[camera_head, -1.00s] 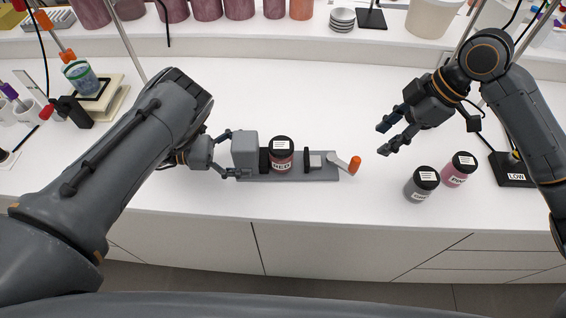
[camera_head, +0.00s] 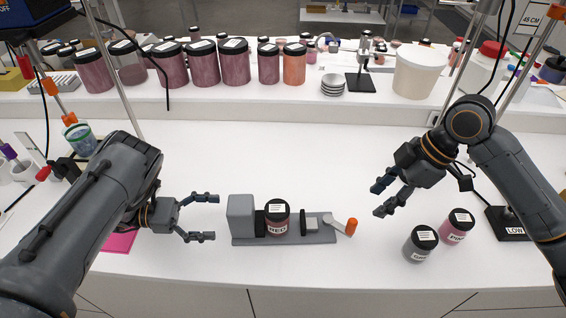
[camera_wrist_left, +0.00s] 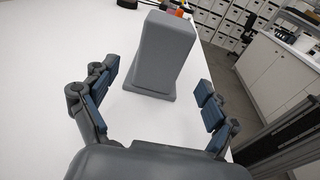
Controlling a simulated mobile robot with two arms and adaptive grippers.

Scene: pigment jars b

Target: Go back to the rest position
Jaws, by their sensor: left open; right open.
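My left gripper (camera_head: 207,217) is open and empty, just left of the grey clamp fixture (camera_head: 241,216) on the white counter. In the left wrist view, the open fingers (camera_wrist_left: 155,105) face the fixture's grey block (camera_wrist_left: 160,55), with a gap between. A jar labelled RED (camera_head: 277,219) stands upright in the fixture, between its dark jaws. The fixture's orange-tipped lever (camera_head: 350,227) points to the right. My right gripper (camera_head: 380,199) is open and empty above the counter, left of and behind a grey jar (camera_head: 420,244) and a pink jar (camera_head: 457,226).
A raised shelf at the back holds several large pigment jars (camera_head: 202,64), small stacked bowls (camera_head: 333,86) and a white tub (camera_head: 420,72). A black stand marked LOW (camera_head: 508,224) is at the right. A pink sheet (camera_head: 118,241) lies under my left arm.

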